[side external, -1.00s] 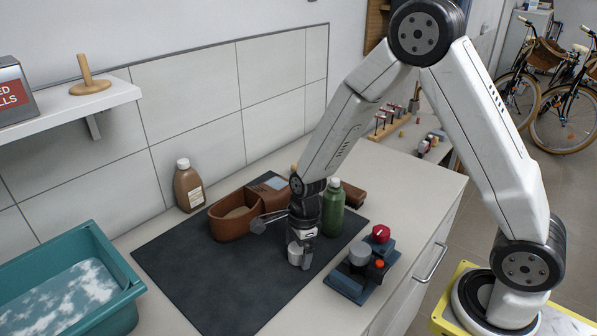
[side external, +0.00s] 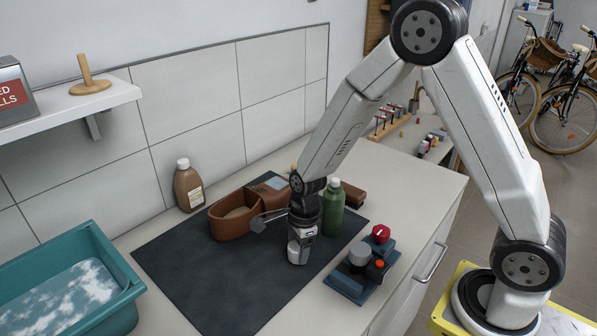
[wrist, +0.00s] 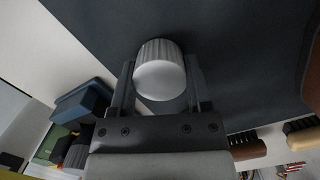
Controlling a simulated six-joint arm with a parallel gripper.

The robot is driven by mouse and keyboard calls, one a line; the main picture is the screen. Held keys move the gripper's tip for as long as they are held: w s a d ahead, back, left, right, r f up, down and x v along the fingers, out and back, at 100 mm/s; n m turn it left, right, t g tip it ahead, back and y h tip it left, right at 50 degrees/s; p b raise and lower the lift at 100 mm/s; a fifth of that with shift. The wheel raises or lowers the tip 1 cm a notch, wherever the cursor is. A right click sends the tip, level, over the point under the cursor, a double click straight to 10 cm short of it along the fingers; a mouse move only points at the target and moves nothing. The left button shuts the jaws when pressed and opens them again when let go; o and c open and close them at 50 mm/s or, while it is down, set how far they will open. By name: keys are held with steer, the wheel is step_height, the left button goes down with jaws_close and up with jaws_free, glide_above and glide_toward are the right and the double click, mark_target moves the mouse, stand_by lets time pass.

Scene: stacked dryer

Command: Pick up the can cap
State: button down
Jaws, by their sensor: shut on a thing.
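The can cap is a whitish, round piece with a ribbed side; it shows in the wrist view (wrist: 160,72) between the two fingers. In the side external view the cap (side external: 293,256) is low at the front of the dark mat (side external: 232,290), partly hidden by my gripper. My gripper (side external: 301,252) points down and is shut on the cap, with one finger on each side of it in the wrist view (wrist: 160,64). The cap appears to be at mat level; I cannot tell if it touches the mat.
A green bottle (side external: 332,210) stands close behind my gripper. A brown leather case (side external: 230,224) lies to the left, and a blue block with knobs (side external: 350,283) to the right. A brown bottle (side external: 187,187) and teal basin (side external: 120,300) are farther left. The mat's front left is clear.

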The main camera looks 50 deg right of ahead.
steer(key=shift+r, duration=0.55)
steer(key=s+d+r, duration=0.1)
steer(key=s+r, duration=1)
steer(key=s, duration=0.3)
steer(key=shift+r, duration=0.25)
steer(key=shift+d, duration=0.1)
steer(key=shift+w, duration=0.1)
